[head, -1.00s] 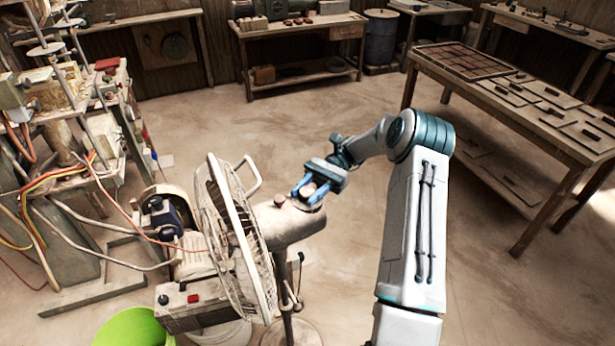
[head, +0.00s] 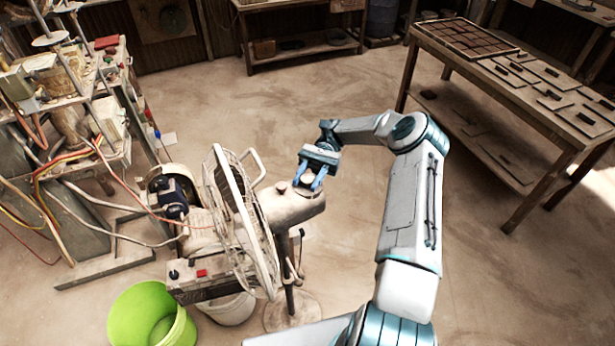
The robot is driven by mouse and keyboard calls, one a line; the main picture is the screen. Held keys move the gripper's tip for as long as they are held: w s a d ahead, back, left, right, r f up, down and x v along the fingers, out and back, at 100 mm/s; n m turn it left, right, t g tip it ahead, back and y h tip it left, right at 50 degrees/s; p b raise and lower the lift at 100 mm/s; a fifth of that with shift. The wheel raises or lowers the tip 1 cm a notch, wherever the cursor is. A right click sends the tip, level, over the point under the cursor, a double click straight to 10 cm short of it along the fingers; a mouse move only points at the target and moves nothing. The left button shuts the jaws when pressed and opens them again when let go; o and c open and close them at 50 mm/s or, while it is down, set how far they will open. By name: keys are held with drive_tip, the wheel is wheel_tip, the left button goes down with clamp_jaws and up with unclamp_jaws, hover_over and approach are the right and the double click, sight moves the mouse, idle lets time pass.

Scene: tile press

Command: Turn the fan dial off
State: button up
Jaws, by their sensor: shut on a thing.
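The fan (head: 240,215) stands on a pole left of my arm, its round white cage turned to the left. Its pale motor housing (head: 285,208) extends to the right behind the cage. My gripper (head: 309,185) is at the top of the housing's right end, its blue fingers pointing down. The fingers are shut on a small pale round piece, which looks like the fan dial (head: 308,179). The fingers partly hide the dial, and I cannot read its setting. A smaller knob (head: 282,187) sits on the housing just left of the fingers.
A green bucket (head: 150,315) and a pale bucket (head: 230,308) stand below the fan. A machine with loose cables (head: 75,150) fills the left side. A wooden table (head: 455,75) with tiles stands at the right. Floor between fan and table is clear.

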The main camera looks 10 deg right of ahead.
drive_tip(key=o, duration=1)
drive_tip(key=shift+f+m+t+y+b, duration=0.3)
drive_tip(key=shift+m+t+y+b, duration=0.25)
drive_tip(key=shift+b, duration=1.05)
drive_tip(key=m+t+y+b, duration=0.3)
drive_tip(key=t+b, duration=0.1)
drive_tip(key=b, duration=0.5)
drive_tip(key=m+t+y+b, duration=0.1)
drive_tip(key=b, duration=0.2)
drive_tip(key=shift+s+t, duration=0.1)
drive_tip(key=shift+t, duration=0.15)
